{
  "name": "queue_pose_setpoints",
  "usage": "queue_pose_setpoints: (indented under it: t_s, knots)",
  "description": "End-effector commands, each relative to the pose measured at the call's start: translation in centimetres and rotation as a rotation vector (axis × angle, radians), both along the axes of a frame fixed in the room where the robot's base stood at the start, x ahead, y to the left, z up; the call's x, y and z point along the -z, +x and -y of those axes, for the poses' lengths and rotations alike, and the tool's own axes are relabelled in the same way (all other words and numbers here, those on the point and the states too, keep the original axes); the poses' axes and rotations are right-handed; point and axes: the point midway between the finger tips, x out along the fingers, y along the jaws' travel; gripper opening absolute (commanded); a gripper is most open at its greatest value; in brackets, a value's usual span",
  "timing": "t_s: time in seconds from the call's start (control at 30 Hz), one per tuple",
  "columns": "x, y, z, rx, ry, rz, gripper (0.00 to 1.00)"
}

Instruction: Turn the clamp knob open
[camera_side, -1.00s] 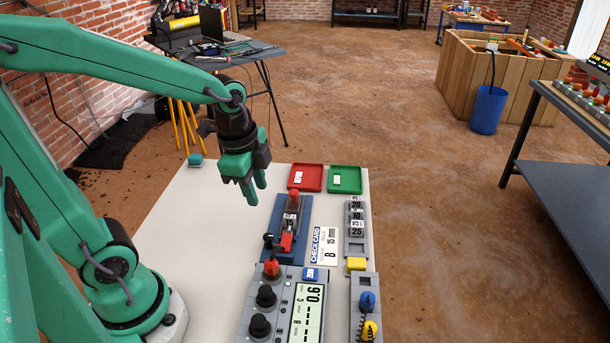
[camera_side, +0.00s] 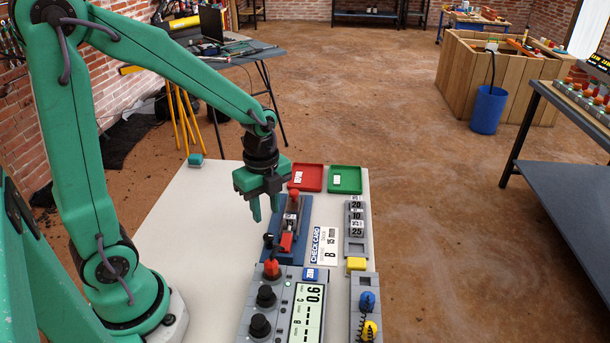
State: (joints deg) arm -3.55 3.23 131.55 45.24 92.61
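The blue clamp fixture (camera_side: 304,206) stands on the pale table, with red parts and a block labelled 15 along its middle. A small black knob (camera_side: 268,239) sticks out at its left front side; it looks like the clamp knob. My gripper (camera_side: 266,213) points down above the fixture's left edge, behind and above this knob. Its two green fingers are apart with nothing visible between them. The gripper does not appear to touch the knob.
Red (camera_side: 306,178) and green (camera_side: 345,180) trays lie behind. A check card (camera_side: 325,245) and a grey weight rack (camera_side: 357,246) are right.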

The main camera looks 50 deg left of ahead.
Motion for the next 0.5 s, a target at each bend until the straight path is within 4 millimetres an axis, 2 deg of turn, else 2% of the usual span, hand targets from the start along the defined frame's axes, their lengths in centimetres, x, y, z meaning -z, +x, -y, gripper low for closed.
queue_pose_setpoints:
  t_s: [0.5]
  knots:
    - [5.4,-0.1,0.0,-0.001,0.000,-0.004,0.32]
